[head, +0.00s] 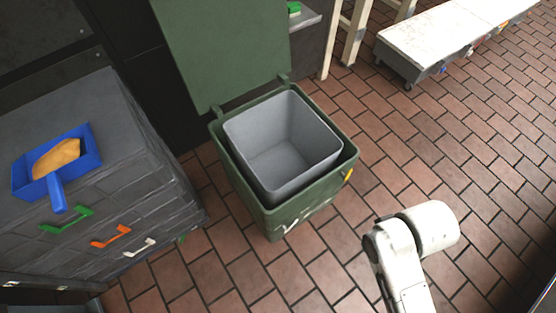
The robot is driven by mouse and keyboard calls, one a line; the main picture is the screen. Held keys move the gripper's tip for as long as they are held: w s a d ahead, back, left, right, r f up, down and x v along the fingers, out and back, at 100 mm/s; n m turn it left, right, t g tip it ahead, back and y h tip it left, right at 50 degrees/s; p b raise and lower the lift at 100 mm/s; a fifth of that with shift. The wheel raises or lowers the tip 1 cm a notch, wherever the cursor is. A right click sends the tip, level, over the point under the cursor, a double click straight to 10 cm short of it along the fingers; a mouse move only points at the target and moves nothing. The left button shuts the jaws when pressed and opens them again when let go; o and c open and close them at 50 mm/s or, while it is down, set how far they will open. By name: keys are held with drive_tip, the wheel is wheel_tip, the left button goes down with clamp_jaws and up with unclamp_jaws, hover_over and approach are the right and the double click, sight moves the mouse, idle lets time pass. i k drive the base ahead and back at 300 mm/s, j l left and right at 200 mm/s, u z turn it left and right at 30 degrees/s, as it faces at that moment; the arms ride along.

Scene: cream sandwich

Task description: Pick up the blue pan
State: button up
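The blue pan (86,147) lies on top of the dark grey drawer cabinet (95,108) at the left of the head view. It is a square pan with a short handle (57,192) that points toward the cabinet's front edge. A tan-orange piece of food (57,158) lies inside it. My white arm shows at the lower right, over the brick floor, well to the right of the pan. My gripper's fingers do not show in this view.
The cabinet front has green (68,221), orange (110,237) and white (139,248) handles. An open green bin (262,205) with a grey inner bucket (285,150) stands between the cabinet and my arm. A low white bench (440,42) is at upper right. Brick floor is clear at right.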

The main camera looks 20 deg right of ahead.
sight(43, 170)
drive_tip(key=u, duration=0.55)
drive_tip(key=i+l+u, duration=0.2)
drive_tip(key=u, duration=0.2)
drive_tip(key=i+l+u, duration=0.2)
drive_tip(key=u, duration=0.25)
drive_tip(key=i+l+u, duration=0.1)
drive_tip(key=l+u, duration=0.3)
